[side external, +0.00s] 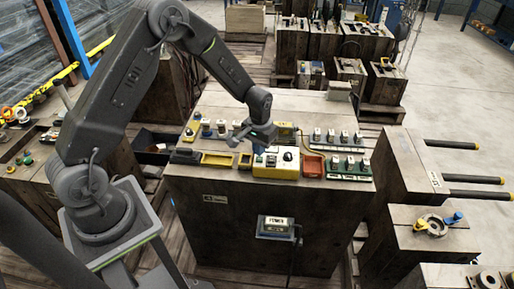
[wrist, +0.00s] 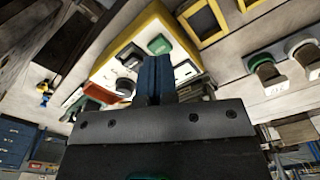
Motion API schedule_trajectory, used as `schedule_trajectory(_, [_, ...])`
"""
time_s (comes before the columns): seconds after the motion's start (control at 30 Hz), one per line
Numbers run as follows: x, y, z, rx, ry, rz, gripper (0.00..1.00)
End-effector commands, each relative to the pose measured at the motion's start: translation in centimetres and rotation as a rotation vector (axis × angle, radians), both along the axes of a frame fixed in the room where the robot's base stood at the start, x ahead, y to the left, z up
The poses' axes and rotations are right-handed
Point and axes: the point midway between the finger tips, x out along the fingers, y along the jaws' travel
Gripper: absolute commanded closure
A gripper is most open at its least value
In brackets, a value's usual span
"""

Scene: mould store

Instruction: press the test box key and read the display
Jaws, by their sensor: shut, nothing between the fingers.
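The test box (side external: 275,170) is yellow with a pale top panel and a black knob, and sits near the front edge of the dark block bench. My gripper (side external: 258,149) is over its left part, fingers pointing down; I cannot tell whether they touch it. In the wrist view the blue fingers (wrist: 154,78) are closed together with nothing between them, in front of the test box (wrist: 108,55). A green patch (wrist: 160,44) and a black knob (wrist: 124,87) show on its panel. I cannot tell which part is the key or the display, and no reading is legible.
An orange tray (side external: 313,166) stands right of the box, a yellow tray (side external: 217,159) left. Green racks (side external: 350,174) with white-topped pieces are at the right. A blue-framed unit (side external: 275,229) hangs on the bench front. A yellow cable (side external: 304,142) runs behind the box.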

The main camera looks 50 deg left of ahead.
Motion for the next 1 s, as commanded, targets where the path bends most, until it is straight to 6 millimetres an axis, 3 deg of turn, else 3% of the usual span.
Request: schedule_trajectory(1.0, [0.0, 0.0, -1.0, 0.0, 0.0, 0.0, 1.0])
